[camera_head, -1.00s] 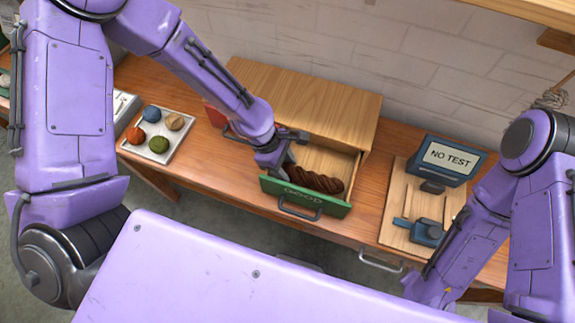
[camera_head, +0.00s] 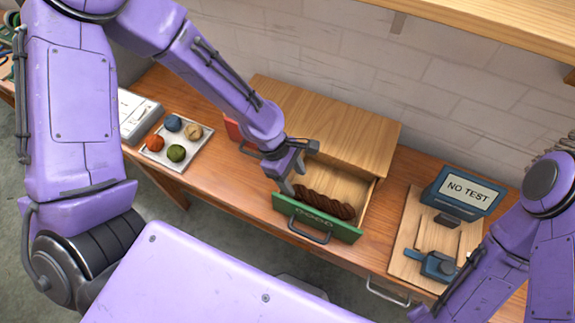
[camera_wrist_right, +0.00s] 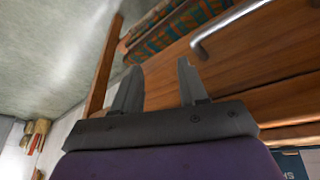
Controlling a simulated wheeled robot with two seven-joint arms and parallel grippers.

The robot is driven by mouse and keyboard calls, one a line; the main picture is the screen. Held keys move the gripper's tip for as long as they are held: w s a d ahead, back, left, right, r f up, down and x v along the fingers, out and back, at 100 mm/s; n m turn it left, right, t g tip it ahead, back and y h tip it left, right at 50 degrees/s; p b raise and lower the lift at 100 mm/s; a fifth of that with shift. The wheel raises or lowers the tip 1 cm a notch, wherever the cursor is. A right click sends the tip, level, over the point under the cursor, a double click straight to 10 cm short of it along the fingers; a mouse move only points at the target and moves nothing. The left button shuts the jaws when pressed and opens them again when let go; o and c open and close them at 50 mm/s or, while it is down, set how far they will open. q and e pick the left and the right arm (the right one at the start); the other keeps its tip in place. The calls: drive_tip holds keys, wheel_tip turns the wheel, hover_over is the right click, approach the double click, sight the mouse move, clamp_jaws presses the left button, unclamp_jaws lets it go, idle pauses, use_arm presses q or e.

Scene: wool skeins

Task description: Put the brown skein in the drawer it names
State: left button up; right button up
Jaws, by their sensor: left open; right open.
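The brown skein (camera_head: 325,204), dark and twisted, lies inside the open drawer (camera_head: 318,228), along its green front, which reads "GOOD". My left gripper (camera_head: 292,183) is open and empty at the left end of the skein, at about the height of the drawer's front or a little above. Whether a finger still touches the skein I cannot tell. My right gripper (camera_wrist_right: 158,85) is open with nothing between its fingers in the right wrist view.
A red drawer front (camera_head: 233,130) shows left of the green one. A tray (camera_head: 203,150) of several coloured wool balls stands at the left. A screen reading "NO TEST" (camera_head: 466,192) stands on a wooden board (camera_head: 408,228) with a blue device (camera_head: 436,265). A shelf (camera_head: 500,30) overhangs the top right.

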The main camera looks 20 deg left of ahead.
use_arm(q)
drive_tip(key=v, duration=0.7)
drive_tip(key=shift+r, duration=0.1)
